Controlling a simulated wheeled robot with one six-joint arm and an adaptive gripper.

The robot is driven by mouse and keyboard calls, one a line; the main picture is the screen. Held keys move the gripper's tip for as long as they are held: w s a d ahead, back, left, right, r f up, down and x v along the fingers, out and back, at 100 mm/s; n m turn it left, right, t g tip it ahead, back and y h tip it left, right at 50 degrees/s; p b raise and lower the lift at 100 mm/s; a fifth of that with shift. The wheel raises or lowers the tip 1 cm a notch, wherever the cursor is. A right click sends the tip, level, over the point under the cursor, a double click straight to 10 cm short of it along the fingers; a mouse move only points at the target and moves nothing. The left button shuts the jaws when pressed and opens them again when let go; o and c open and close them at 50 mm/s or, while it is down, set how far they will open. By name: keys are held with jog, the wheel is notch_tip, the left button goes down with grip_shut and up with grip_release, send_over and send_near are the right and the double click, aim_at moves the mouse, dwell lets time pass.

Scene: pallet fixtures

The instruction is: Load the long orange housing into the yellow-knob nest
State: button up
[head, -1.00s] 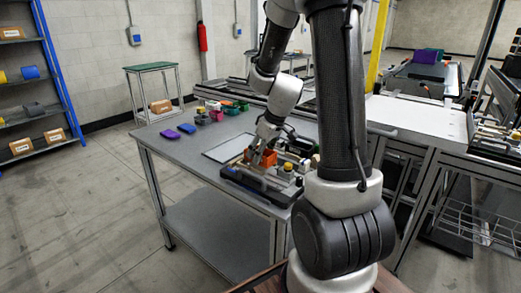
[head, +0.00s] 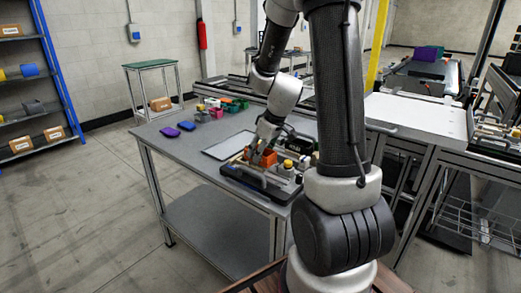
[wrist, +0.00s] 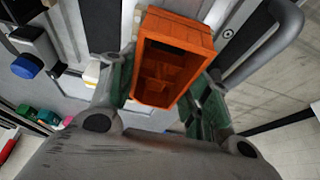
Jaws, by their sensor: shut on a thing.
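The orange housing (head: 268,158) is an open box held over the pallet fixture (head: 262,186) on the table. In the wrist view the orange housing (wrist: 172,62) shows its hollow inside, with inner ribs. My gripper (wrist: 165,85) is shut on it, one finger on each side; in the head view my gripper (head: 257,154) hides part of it. The yellow knob (head: 288,163) stands on the fixture just right of the housing. I cannot tell whether the housing touches the nest.
A blue knob (wrist: 25,67) is at the left of the wrist view. Purple and blue parts (head: 178,129) and several coloured parts (head: 225,106) are farther back. The table's front left is clear.

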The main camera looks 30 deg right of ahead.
jog(key=shift+f, duration=0.4)
jog(key=o, duration=1.2)
jog(key=shift+c, duration=0.2)
jog(key=v, duration=1.2)
jog(key=shift+w, duration=0.1)
